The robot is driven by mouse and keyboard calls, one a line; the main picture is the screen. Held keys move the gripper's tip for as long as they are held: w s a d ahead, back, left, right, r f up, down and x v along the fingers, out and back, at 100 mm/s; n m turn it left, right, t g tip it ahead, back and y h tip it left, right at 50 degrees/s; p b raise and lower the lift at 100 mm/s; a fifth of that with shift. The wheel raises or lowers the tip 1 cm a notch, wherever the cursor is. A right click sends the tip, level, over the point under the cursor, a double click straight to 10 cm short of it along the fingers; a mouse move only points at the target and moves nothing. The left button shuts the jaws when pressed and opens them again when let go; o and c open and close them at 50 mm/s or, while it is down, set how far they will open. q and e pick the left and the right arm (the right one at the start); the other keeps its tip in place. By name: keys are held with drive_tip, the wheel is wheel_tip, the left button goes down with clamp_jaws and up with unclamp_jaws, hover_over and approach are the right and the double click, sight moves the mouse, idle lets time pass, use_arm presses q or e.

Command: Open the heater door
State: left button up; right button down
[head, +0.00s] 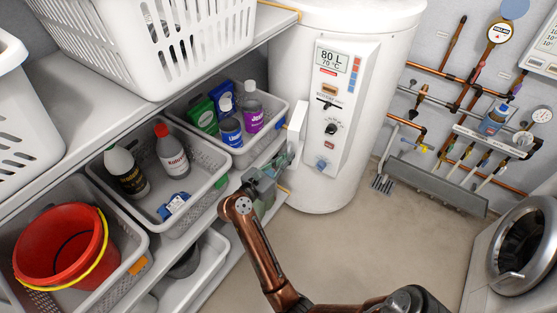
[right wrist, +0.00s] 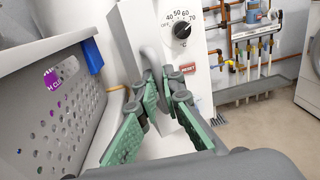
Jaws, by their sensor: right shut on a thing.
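The white heater (head: 345,20) stands at the back, with a control panel (head: 338,75) on its front. Its door (head: 297,126) is a narrow white panel swung out to the left of the control panel, so the dials and display are uncovered. In the right wrist view the door (right wrist: 128,45) stands at an angle left of the dial, with a pale curved handle (right wrist: 152,60). My right gripper (head: 284,160) is at the door's lower part. In the wrist view its green-padded fingers (right wrist: 165,88) are closed on the handle, which they partly hide. My left gripper is not in view.
Shelves on the left hold grey baskets (head: 205,178) with bottles and a red bucket (head: 62,250). One basket (right wrist: 60,120) is close left of my gripper. Copper pipes (head: 450,75) run on the right wall. A washing machine (head: 520,250) stands at the right; the floor between is clear.

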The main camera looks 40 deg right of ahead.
drive_tip(key=shift+d+r, duration=0.3)
drive_tip(key=shift+d, duration=0.1)
drive_tip(key=c, duration=2.3)
unclamp_jaws()
drive_tip(key=shift+d+f, duration=0.1)
drive_tip(key=shift+f, duration=0.05)
drive_tip(key=shift+c, duration=0.2)
